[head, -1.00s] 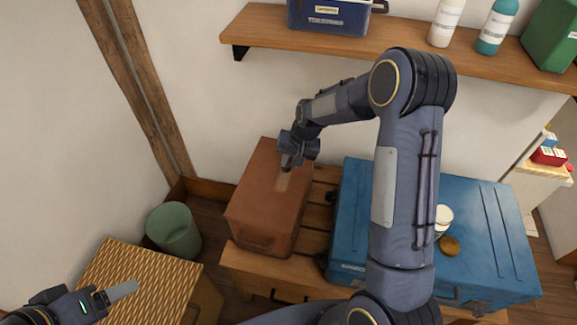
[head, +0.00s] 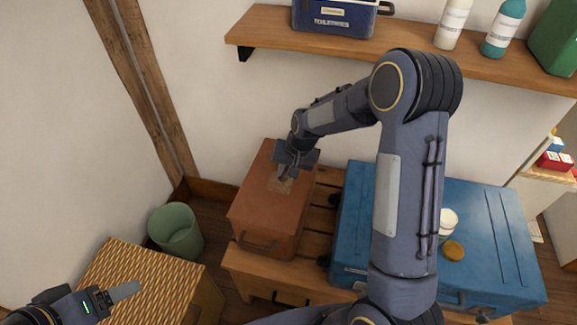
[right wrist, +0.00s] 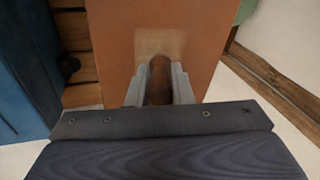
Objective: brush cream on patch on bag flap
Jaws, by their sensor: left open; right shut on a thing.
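The brown bag (head: 262,213) lies on the wooden rack, and its top face carries a pale worn patch (head: 275,187). The patch also shows in the right wrist view (right wrist: 160,42). My right gripper (head: 285,174) is over the patch. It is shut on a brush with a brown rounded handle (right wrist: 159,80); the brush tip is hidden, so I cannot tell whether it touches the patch. An open white cream jar (head: 448,221) stands on the blue suitcase, partly behind my right arm. My left gripper (head: 124,291) is open and empty at the lower left, above the wicker-topped chest.
The blue suitcase (head: 487,235) lies right of the bag, with a round amber lid (head: 453,250) on it. A green bin (head: 176,231) stands left of the bag. A wall shelf (head: 400,46) with bottles is above. The wicker-topped chest (head: 150,280) is at lower left.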

